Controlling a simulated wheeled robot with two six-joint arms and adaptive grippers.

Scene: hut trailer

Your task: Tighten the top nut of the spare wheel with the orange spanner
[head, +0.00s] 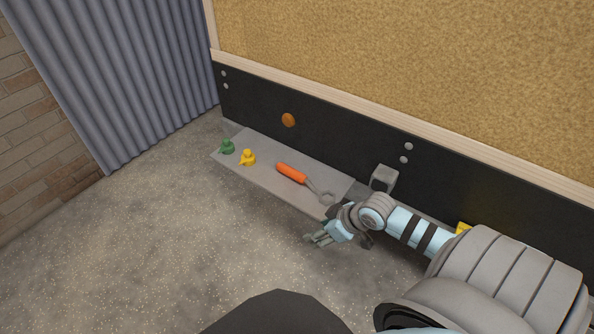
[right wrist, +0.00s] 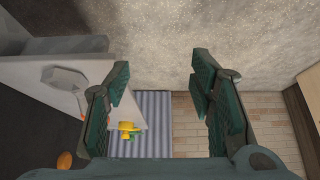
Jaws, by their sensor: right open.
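The orange spanner (head: 294,174) lies on a grey shelf along the black trailer side. Its orange handle points to the upper left and its grey ring end to the lower right. In the right wrist view the grey ring end of the spanner (right wrist: 65,78) shows at the left, and most of the handle is hidden behind a finger. My right gripper (head: 315,239) is open and empty, in front of the shelf and a little below the ring end. Its spread fingers also show in the right wrist view (right wrist: 163,95). My left gripper, the spare wheel and its nut are not in view.
A green object (head: 227,147) and a yellow object (head: 248,158) stand at the shelf's (head: 256,183) left end. A grey block (head: 383,178) sticks out from the black side panel (head: 330,143), which carries an orange round reflector (head: 288,120). The speckled floor (head: 160,240) in front is clear.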

